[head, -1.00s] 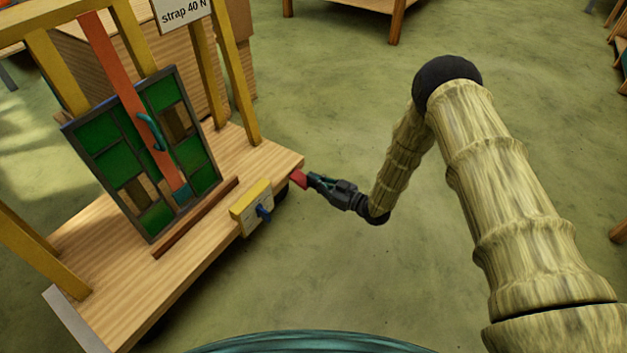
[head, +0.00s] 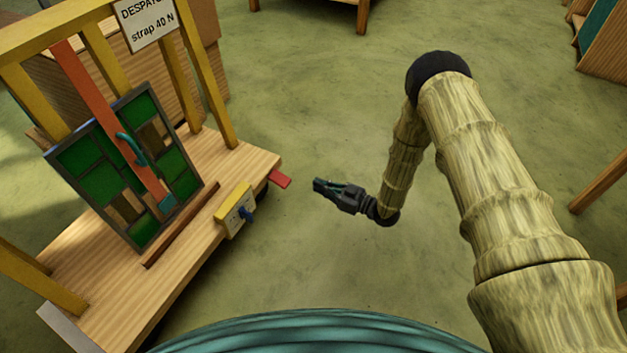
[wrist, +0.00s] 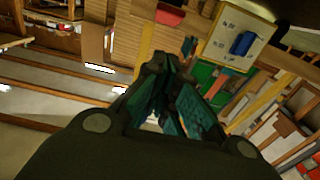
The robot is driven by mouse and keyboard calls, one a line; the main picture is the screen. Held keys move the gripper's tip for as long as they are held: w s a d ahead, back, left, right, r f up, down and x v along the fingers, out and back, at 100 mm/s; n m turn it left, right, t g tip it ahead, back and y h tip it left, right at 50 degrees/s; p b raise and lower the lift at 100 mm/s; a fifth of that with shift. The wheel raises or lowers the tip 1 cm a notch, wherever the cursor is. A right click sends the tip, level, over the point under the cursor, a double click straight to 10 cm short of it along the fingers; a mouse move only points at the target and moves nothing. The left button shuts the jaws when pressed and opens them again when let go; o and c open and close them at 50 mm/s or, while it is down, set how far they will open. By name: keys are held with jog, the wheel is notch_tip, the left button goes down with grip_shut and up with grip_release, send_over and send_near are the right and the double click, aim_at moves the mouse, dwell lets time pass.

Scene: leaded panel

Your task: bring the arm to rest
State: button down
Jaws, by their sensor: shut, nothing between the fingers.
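My gripper (head: 318,186) is shut and empty in the head view, held over the green floor to the right of the wooden cart (head: 97,298). A clear gap lies between its fingertips and the red tab (head: 280,179) at the cart's near right corner. My arm is bent, its dark elbow high at the upper right. In the wrist view my gripper (wrist: 188,48) points toward the cart, with the red tab (wrist: 170,15) and the yellow-edged box with a blue knob (wrist: 242,43) beyond it.
The leaded panel (head: 88,158) with green panes stands on the cart, a red-orange strap (head: 95,90) across its front. A yellow box with a blue knob (head: 234,210) sits at the cart's edge. A sign (head: 148,22) reads "strap 40 N". Floor around my arm is clear.

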dwell(0.6)
jog(key=s+d+f+m+g+h, duration=0.1)
jog(key=s+d+f+m+h, duration=0.2)
jog(key=s, duration=0.2)
jog(key=s+d+f+m+h+p, duration=0.1)
jog(key=s+d+f+m+h, duration=0.1)
jog(key=s+f+h, duration=0.3)
jog(key=s+d+f+m+g+h, duration=0.1)
jog(key=s+d+m+h, duration=0.15)
jog(key=s, duration=0.35)
jog(key=s+d+r+m+g+h, duration=0.2)
jog(key=s+d, duration=0.1)
jog(key=s, duration=0.6)
jog(key=s+d+r+m+g+h, duration=0.1)
jog(key=s+d+g, duration=0.2)
jog(key=s, duration=0.7)
jog(key=s+d+r+m+g+h, duration=0.2)
jog(key=s+d, duration=0.1)
jog(key=s, duration=0.6)
notch_tip(320, 180, up, 38)
jog(key=p, duration=3.8)
jog(key=shift+w+a+f+p, duration=0.2)
jog(key=shift+f+p, duration=0.05)
jog(key=shift+p, duration=0.15)
